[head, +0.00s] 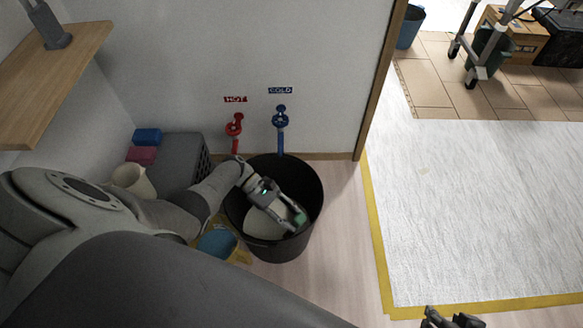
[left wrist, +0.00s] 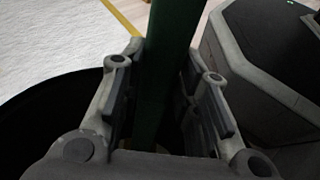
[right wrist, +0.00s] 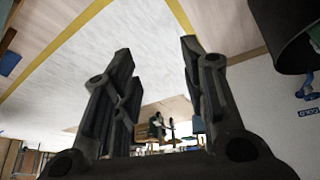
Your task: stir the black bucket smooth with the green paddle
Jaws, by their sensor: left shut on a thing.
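The black bucket (head: 312,182) stands upright on the floor below two taps, with a pale mass (head: 262,224) inside. Its dark wall also shows in the left wrist view (left wrist: 35,125) and the right wrist view (right wrist: 290,40). My left gripper (head: 292,222) reaches into the bucket opening and is shut on the green paddle. A small green part of the paddle (head: 301,219) shows at the fingertips; its green shaft (left wrist: 170,60) stands between the fingers in the left wrist view. The paddle's lower end is hidden. My right gripper (right wrist: 157,50) is open and empty, away from the bucket.
A red tap (head: 234,127) and a blue tap (head: 280,118) are on the wall behind the bucket. A grey crate (head: 185,165), a cream jug (head: 133,182) and a round blue thing (head: 217,242) are left of it. A white sheet (head: 480,210) with yellow edges covers the floor at right.

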